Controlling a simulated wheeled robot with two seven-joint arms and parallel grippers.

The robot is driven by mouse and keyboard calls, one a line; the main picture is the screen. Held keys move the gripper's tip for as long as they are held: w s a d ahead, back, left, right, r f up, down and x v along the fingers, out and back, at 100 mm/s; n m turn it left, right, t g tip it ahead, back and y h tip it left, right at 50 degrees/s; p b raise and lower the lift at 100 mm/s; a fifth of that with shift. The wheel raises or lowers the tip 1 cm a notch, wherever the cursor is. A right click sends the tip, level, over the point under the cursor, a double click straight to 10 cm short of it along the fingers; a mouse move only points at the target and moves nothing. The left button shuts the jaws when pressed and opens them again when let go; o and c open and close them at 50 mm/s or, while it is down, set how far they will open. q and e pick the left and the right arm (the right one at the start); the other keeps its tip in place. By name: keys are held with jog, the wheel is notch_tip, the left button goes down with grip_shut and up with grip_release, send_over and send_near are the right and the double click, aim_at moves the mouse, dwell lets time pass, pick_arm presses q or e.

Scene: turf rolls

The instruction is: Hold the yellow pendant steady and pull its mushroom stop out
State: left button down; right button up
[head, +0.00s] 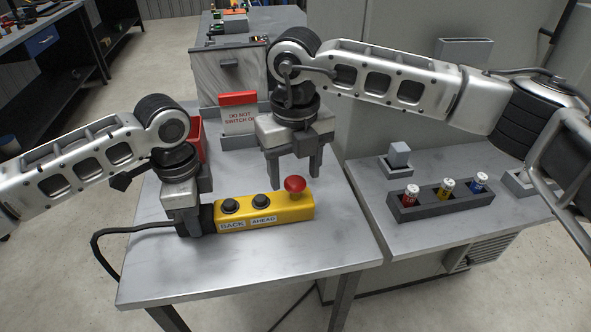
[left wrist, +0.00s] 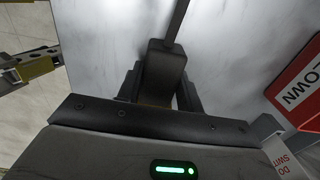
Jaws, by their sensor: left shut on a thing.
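The yellow pendant (head: 270,210) lies on the grey metal table, with two black buttons marked BACK and AHEAD and a red mushroom stop (head: 294,185) at its right end. My left gripper (head: 188,226) is shut on the pendant's dark cable end. In the left wrist view that dark end (left wrist: 163,70) sits between the fingers, with the cable running away from it. My right gripper (head: 295,174) is open and points down. In the head view its fingertips appear on either side of the mushroom stop; contact cannot be told.
A red-topped sign (head: 239,116) reading DO NOT SWITCH stands behind the pendant, near a red box (head: 197,138). A black cable (head: 112,235) hangs over the table's left edge. A dark rack (head: 440,199) with three coloured cylinders is on the right table. The front tabletop is clear.

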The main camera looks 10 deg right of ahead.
aim_at(295, 180)
notch_tip(295, 180, up, 12)
dwell(0.7)
pick_arm(q)
jog(key=c, duration=0.8)
grip_release()
jog(key=shift+c, duration=0.2)
